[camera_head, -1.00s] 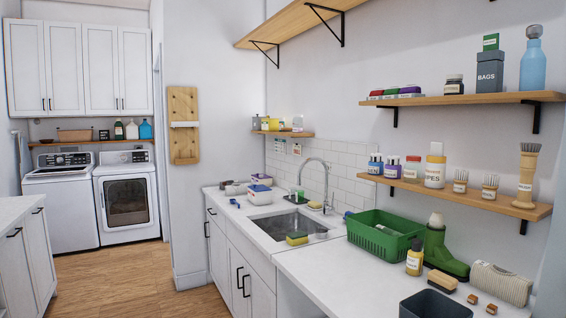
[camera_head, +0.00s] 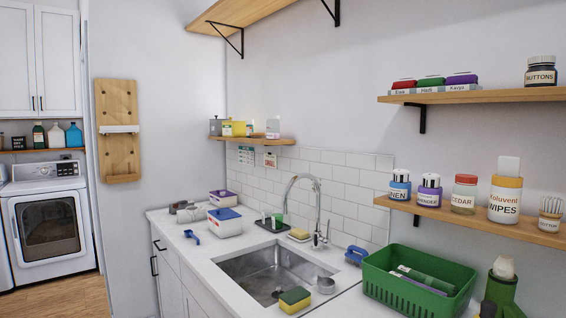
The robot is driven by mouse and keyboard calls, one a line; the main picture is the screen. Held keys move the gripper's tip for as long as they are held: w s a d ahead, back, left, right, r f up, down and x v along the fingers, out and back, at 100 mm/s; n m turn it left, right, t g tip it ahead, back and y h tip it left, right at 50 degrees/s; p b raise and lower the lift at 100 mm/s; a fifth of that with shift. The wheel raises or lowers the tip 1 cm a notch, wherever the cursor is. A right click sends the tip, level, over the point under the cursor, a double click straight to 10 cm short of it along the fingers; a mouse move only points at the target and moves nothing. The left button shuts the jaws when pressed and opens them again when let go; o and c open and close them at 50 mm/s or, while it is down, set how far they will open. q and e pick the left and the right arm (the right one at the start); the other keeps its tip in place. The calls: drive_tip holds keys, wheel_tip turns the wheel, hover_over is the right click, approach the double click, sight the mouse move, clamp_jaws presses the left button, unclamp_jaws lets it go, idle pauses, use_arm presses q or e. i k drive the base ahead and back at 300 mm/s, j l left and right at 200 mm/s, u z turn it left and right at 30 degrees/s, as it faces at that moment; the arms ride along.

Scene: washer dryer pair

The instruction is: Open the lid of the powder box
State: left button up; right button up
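Two lidded white boxes stand on the far end of the counter, left of the sink. The nearer box (camera_head: 227,229) has a blue lid (camera_head: 224,214). The box behind it (camera_head: 224,203) has a purple lid (camera_head: 223,193). Both lids appear closed. I cannot tell from their labels which one is the powder box. A small blue scoop-like item (camera_head: 192,236) lies left of the nearer box. Neither of my grippers shows in the view.
The sink (camera_head: 268,270) and its faucet (camera_head: 317,210) are right of the boxes. A yellow-green sponge (camera_head: 294,300) sits at the sink's front edge. A green basket (camera_head: 415,293) stands to the right. Small grey items (camera_head: 186,211) stand left of the purple-lidded box. Shelves overhang the counter.

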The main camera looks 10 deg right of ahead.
sight(225, 213)
drive_tip(key=i+j+z, duration=0.5)
drive_tip(key=i+j, duration=0.85)
drive_tip(key=i, duration=0.15)
